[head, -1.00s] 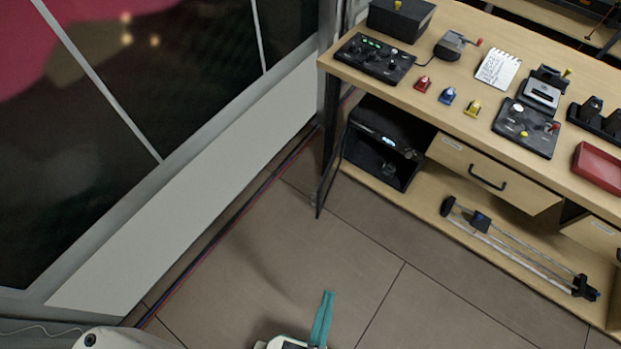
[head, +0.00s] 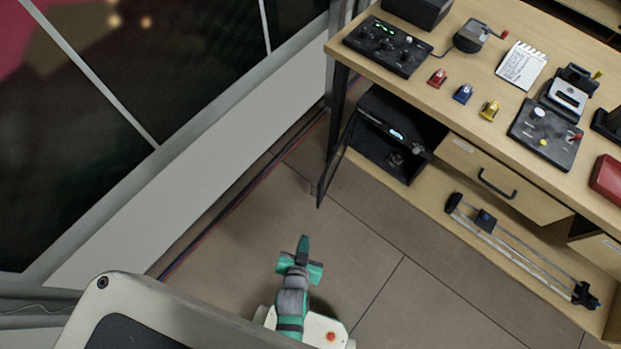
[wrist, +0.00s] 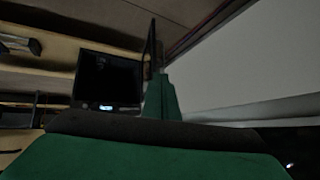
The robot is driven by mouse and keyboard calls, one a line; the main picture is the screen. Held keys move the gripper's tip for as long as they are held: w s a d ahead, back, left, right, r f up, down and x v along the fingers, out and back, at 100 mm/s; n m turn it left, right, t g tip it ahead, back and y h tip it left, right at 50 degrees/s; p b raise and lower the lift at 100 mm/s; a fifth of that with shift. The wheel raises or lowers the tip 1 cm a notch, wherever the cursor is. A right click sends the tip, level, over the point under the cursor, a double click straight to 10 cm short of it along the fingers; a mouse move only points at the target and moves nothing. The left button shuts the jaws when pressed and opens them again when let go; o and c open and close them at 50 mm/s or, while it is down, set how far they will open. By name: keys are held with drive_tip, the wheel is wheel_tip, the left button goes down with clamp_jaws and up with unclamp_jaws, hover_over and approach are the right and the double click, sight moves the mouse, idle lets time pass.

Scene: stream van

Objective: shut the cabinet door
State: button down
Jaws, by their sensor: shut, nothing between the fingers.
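The cabinet door (head: 335,167) is a thin dark panel, seen nearly edge-on. It stands open at the left of the dark cabinet (head: 425,166) under the desk, swung out over the floor. My gripper (head: 303,243) is shut and empty, pointing towards the desk. In the picture it is below the door's lower free corner, with floor showing between them. In the wrist view the door (wrist: 150,48) is a dark upright strip right of the cabinet opening (wrist: 108,82). The shut green fingers (wrist: 162,95) overlap its lower part there; I cannot tell contact from that view.
The wooden desk (head: 440,110) carries control boxes, small coloured items and a notepad (head: 522,65). A drawer (head: 505,180) with a black handle is right of the cabinet. A slider rail (head: 520,246) lies on the lower shelf. The van wall and cables are left. Floor (head: 365,255) is clear.

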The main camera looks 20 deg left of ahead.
drive_tip(key=w+a+f+g+h, duration=0.2)
drive_tip(key=w+a+f+g, duration=0.2)
drive_tip(key=w+a+f, duration=0.6)
drive_tip(key=w+a+r+m+g+h, duration=0.1)
drive_tip(key=w+a+r+h, duration=0.2)
drive_tip(key=w+r, duration=0.25)
drive_tip(key=w+a+r+m+h, duration=0.2)
drive_tip(key=w+a+r+h, duration=0.1)
drive_tip(key=w+r, duration=0.3)
drive_tip(key=w+d+f, duration=0.3)
drive_tip(key=d+f, duration=0.5)
drive_tip(key=d, duration=0.1)
drive_tip(key=shift+w+d+f, duration=0.15)
drive_tip(key=shift+w+d, duration=0.1)
drive_tip(key=shift+d, duration=0.05)
drive_tip(key=shift+d+n, duration=0.1)
drive_tip(key=shift+n, duration=0.2)
